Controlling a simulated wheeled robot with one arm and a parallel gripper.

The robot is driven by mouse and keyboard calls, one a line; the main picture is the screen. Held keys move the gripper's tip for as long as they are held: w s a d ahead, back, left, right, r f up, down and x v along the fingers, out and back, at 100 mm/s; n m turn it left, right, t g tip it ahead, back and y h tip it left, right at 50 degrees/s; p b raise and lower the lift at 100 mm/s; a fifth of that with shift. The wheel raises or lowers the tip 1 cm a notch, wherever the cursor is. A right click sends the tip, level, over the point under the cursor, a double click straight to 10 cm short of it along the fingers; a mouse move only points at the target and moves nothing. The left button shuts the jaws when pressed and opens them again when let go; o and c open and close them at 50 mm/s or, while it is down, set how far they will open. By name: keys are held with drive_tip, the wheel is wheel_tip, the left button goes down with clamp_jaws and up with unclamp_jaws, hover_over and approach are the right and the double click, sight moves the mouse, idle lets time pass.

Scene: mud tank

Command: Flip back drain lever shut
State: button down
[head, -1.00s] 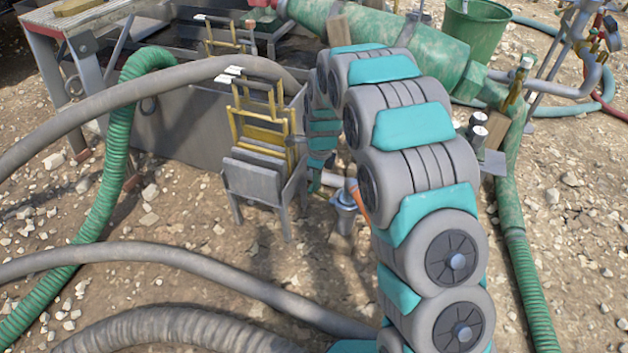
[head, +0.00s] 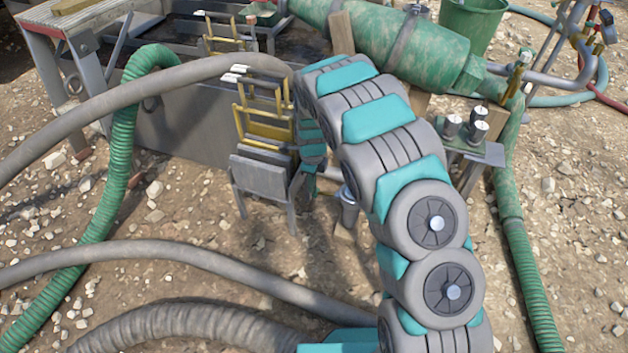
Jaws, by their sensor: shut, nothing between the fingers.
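The drain valve (head: 348,193), a small grey metal fitting on a pipe stub, stands low beside the tank wall, just left of my arm. No lever can be made out on it now; my arm covers the space directly to its right, so the lever's position cannot be told. The grey mud tank (head: 185,135) stands behind it. My gripper's fingers are hidden.
A yellow-framed rack with a grey box front (head: 262,182) stands left of the valve. A large green cylinder (head: 400,45) lies behind my arm. A small stand with metal cups (head: 470,150) is at right. Grey hoses (head: 180,255) cross the stony ground in front.

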sight(317, 192)
drive_tip(key=shift+f, duration=0.65)
idle(0.4)
drive_tip(key=shift+s+d+r, duration=0.3)
drive_tip(key=shift+d+r, duration=0.1)
drive_tip(key=shift+d, duration=0.4)
drive_tip(key=shift+a+r, duration=0.1)
drive_tip(key=shift+r, duration=0.05)
drive_tip(key=shift+w+r, duration=0.1)
drive_tip(key=shift+r, duration=0.15)
wheel_tip(317, 192, up, 7)
drive_tip(key=shift+p, duration=0.3)
